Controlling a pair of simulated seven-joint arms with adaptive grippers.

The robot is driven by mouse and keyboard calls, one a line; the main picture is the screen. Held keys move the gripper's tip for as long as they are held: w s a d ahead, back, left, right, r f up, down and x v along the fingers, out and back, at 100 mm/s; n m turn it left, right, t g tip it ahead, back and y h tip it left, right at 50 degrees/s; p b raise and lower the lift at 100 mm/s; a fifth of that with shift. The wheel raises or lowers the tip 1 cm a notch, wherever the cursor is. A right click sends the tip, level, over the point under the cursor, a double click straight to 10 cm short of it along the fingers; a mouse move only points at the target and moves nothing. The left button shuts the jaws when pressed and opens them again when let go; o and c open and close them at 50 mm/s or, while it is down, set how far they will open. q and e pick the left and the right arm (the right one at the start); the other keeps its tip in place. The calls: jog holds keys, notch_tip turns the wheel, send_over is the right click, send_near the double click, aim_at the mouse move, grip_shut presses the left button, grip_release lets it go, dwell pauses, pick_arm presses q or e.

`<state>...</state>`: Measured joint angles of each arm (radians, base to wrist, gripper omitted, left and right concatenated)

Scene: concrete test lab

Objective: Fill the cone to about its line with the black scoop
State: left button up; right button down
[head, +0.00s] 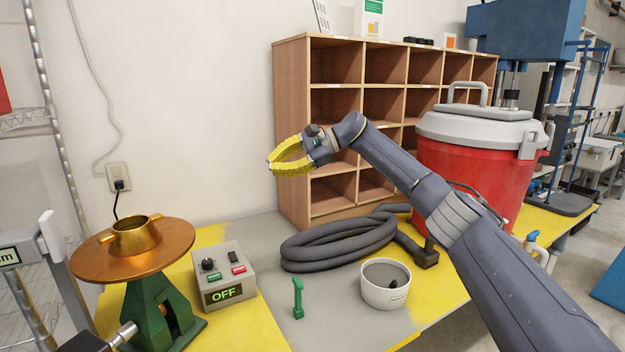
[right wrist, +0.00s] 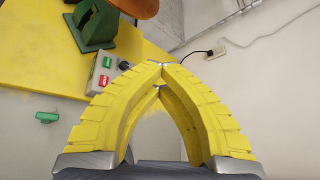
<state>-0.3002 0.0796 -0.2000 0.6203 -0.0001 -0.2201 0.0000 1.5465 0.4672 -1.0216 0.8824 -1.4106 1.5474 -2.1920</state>
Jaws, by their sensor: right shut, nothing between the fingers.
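The brass cone (head: 137,236) stands upright on the round copper plate (head: 95,251) of a green stand at the left; its inside and line cannot be made out. A white tub (head: 384,297) with grey material stands on the bench, and a small black piece (head: 393,283), perhaps the black scoop's handle, shows in it. My right gripper (head: 270,161) has yellow fingers and is raised above the bench, left of the tub and apart from everything. Its fingertips meet in the right wrist view (right wrist: 157,66), with nothing between them. My left gripper is not in view.
A control box (head: 224,276) reading OFF stands beside the green stand (head: 158,312). A coiled grey hose (head: 340,243) lies behind; a red drum (head: 470,170) and wooden shelf (head: 292,130) stand further back.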

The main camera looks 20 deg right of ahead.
jog(key=s+a+r+n+g+y, duration=0.1)
jog(key=s+a+y, duration=0.2)
jog(key=a, duration=1.2)
jog(key=shift+s+a+r+n+t+h, duration=1.8)
jog(key=shift+s+r+n+h, duration=0.8)
jog(key=shift+r+n, duration=1.05)
jog(key=s+a+r+n+t+h, duration=0.1)
jog(key=s+a+n+t+h, duration=0.3)
jog(key=s+a, duration=0.4)
jog(key=shift+s+r+n+t, duration=0.15)
jog(key=shift+s+n+t, duration=0.25)
jog(key=shift+s, duration=0.15)
dwell(1.0)
jog(key=shift+s+h, duration=0.15)
jog(key=shift+h, duration=0.15)
